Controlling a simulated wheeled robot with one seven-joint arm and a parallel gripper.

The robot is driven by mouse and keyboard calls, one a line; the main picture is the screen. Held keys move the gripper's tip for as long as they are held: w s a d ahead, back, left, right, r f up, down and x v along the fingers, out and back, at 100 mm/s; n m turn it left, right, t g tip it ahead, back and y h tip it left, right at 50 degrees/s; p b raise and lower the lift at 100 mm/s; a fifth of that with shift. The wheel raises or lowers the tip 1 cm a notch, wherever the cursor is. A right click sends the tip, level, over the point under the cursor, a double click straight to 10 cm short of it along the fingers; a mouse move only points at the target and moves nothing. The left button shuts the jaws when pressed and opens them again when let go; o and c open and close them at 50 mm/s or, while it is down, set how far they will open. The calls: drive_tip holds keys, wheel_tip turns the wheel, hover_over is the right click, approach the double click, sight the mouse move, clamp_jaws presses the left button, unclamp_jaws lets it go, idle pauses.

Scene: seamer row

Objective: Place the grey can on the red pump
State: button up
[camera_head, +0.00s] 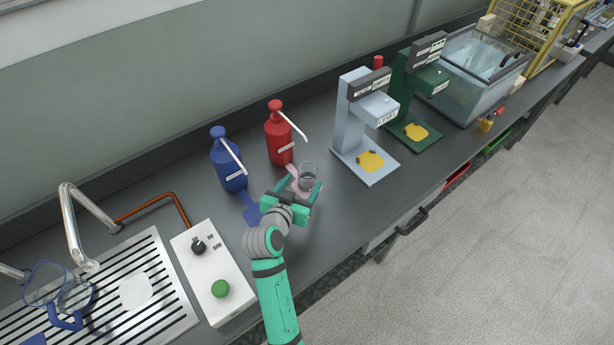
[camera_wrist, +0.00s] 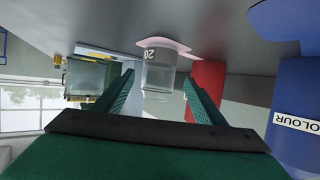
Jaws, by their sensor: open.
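The grey can (camera_head: 308,175) is a small see-through grey cup. It appears to stand upright on the pink plate (camera_head: 293,186) in front of the red pump (camera_head: 279,140), below the end of its spout. My gripper (camera_head: 304,182) is open, with its fingers on either side of the can. In the wrist view, which is upside down, the can (camera_wrist: 158,72) shows between the fingertips with its base at the pink plate (camera_wrist: 165,43). The red pump (camera_wrist: 208,78) is partly hidden behind a finger there. Whether the fingers touch the can is unclear.
A blue pump (camera_head: 228,168) with a blue plate (camera_head: 251,208) stands left of the red one. A light grey machine (camera_head: 352,115) and a green machine (camera_head: 403,85) stand to the right. A white control box (camera_head: 212,270) and a slatted drain tray (camera_head: 165,283) are at the left.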

sight(303, 181)
drive_tip(key=shift+v, duration=1.5)
